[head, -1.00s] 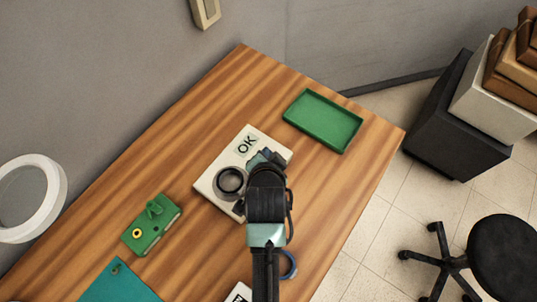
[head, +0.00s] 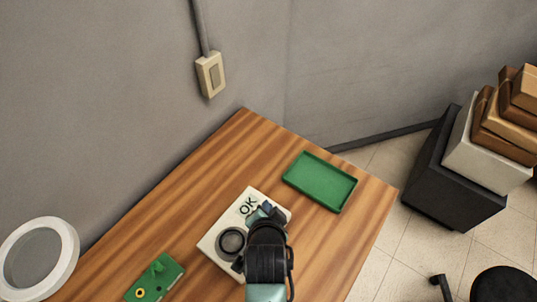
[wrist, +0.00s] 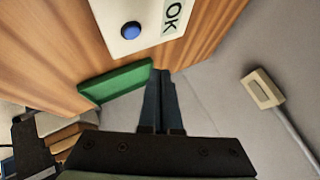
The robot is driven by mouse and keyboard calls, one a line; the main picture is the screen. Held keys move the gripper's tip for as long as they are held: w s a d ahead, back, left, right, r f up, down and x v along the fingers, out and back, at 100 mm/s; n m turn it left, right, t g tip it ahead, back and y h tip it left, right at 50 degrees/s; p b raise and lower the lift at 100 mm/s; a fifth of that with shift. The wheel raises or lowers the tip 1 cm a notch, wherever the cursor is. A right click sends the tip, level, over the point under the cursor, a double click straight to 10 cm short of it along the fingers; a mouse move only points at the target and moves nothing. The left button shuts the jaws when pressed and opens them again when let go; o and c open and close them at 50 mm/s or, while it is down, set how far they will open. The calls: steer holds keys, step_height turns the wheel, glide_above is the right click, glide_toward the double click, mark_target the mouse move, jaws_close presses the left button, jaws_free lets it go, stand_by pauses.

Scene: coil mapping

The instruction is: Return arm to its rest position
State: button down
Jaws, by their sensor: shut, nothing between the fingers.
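My arm (head: 266,262) reaches up from the bottom of the head view and ends over the white OK box. In the wrist view my gripper (wrist: 160,76) has its two dark fingers together with nothing between them. In the head view the fingers are largely hidden behind my wrist. The white box (head: 213,243) lies on the wooden table (head: 150,222) and carries an OK label and a dark round ring. The wrist view shows the box (wrist: 105,18) with a blue button (wrist: 131,30).
A green tray (head: 320,181) lies at the table's far right. A green block (head: 154,278) and a white ring-shaped lamp (head: 70,250) are at left. A wall switch (head: 210,75) is above. Boxes (head: 487,148) on a dark cabinet (head: 440,185) and a chair (head: 497,285) stand at right.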

steer(key=w+r+n+t, duration=0.1)
steer(key=w+r+t, duration=0.2)
steer(key=r, duration=0.8)
steer(key=w+r+n+t, duration=0.2)
steer(key=w+r+t, duration=0.1)
steer(key=r, duration=0.8)
steer(key=w+r+n+t, duration=0.1)
steer(key=w+r+t, duration=0.2)
steer(key=r, duration=0.9)
steer(key=s+r+n+t, duration=0.2)
steer(key=s+r+t, duration=0.2)
steer(key=r, duration=1.1)
steer(key=s+r+n+t, duration=0.3)
steer(key=s+r+t, duration=0.2)
steer(key=s+r, duration=0.6)
step_height(320, 180, up, 5)
steer(key=shift+d+f, duration=0.15)
steer(key=shift+f, duration=0.05)
